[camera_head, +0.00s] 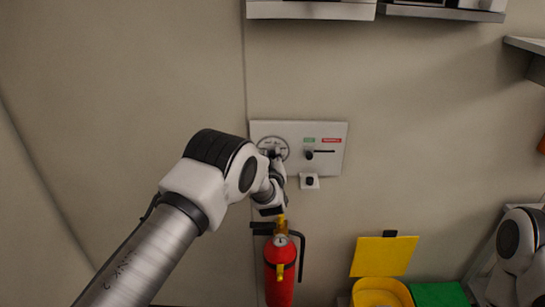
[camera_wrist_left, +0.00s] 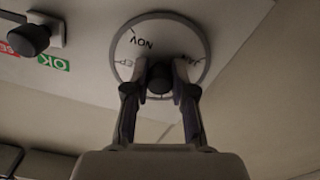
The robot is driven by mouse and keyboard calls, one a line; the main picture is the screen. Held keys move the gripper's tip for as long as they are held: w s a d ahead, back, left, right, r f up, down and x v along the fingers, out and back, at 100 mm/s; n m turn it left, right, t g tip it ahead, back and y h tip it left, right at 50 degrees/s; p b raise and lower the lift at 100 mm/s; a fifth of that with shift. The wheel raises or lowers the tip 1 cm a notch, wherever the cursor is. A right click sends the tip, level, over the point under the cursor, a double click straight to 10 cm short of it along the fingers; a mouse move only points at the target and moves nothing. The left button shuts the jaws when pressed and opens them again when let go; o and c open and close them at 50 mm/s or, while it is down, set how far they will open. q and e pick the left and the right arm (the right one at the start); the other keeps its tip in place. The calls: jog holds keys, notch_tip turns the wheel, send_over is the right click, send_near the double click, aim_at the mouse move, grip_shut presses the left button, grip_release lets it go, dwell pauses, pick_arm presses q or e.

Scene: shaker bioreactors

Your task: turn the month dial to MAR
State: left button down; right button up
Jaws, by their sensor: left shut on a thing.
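The month dial (camera_head: 272,147) is a round ring on a pale wall panel (camera_head: 332,160). In the left wrist view the dial (camera_wrist_left: 143,32) shows the letters NOV, turned over, and part of another label ending in EP. My left gripper (camera_head: 275,158) reaches the dial from below. In the left wrist view its two fingers (camera_wrist_left: 160,78) are closed on the dark knob at the dial's middle. The fingers and knob hide the lower part of the dial. I see no MAR label and cannot tell which month is set. My right gripper is out of view.
Right of the dial are a slider (camera_head: 310,154) and green and red labels; the left wrist view shows the green OK label (camera_wrist_left: 53,62). A small knob (camera_head: 310,181) sits below. A red fire extinguisher (camera_head: 279,270) hangs under my left wrist. An open yellow bin (camera_head: 385,255) stands lower right.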

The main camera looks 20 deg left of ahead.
pick_arm(q)
jog(key=shift+f+m+b, duration=0.2)
jog(key=shift+m+b, duration=0.4)
jog(key=shift+b, duration=0.25)
jog(key=m+b, duration=0.2)
jog(key=b, duration=0.1)
jog(key=shift+m, duration=0.4)
jog(key=m+b, duration=0.2)
jog(key=shift+m, duration=0.3)
jog(key=shift+r+m+b, duration=0.15)
jog(key=shift+m+b, duration=0.65)
jog(key=shift+m, duration=0.8)
jog(key=c, duration=1)
grip_release()
jog(key=shift+o, duration=0.2)
